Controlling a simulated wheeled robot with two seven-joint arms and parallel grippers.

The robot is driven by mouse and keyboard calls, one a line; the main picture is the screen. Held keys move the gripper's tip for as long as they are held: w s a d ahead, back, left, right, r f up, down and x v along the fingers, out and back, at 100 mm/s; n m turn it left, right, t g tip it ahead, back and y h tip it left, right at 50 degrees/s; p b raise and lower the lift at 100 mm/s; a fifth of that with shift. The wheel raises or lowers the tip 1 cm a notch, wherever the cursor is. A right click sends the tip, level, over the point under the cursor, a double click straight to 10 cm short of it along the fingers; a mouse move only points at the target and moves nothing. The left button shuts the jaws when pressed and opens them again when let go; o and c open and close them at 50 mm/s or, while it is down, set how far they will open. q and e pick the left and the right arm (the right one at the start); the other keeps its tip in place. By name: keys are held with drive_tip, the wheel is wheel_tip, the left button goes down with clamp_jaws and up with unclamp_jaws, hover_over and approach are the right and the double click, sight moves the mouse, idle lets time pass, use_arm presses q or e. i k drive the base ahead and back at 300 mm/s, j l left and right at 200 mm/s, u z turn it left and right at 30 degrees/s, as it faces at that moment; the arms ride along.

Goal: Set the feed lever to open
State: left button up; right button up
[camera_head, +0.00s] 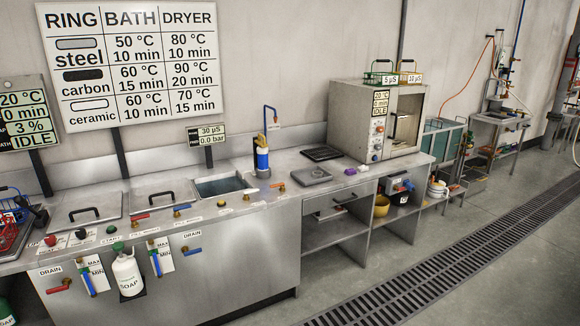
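I cannot pick out a lever whose label clearly reads feed. Along the front edge of the steel bench are small levers: a red-handled lever (140,216), a blue-handled lever (182,207) and a brass-coloured lever (279,186). Their labels are too small to read. Lower on the bench front are a red drain lever (59,286) and a blue drain lever (192,250), each under a DRAIN label. At the far right a stand with a machine (494,90) has hoses and small red parts, too small to make out. Neither of my grippers is in view.
The bench holds two lidded baths (165,193), an open basin (222,187), a blue cylinder (262,160) and a dryer oven (375,120). A white soap bottle (127,273) hangs in front. A floor grate (450,255) runs alongside; the floor around it is clear.

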sight(245, 193)
drive_tip(key=i+u, duration=0.15)
drive_tip(key=i, duration=0.35)
drive_tip(key=i+l+u, duration=0.2)
drive_tip(key=i, duration=0.35)
drive_tip(key=i+l+u, duration=0.15)
drive_tip(key=i, duration=0.35)
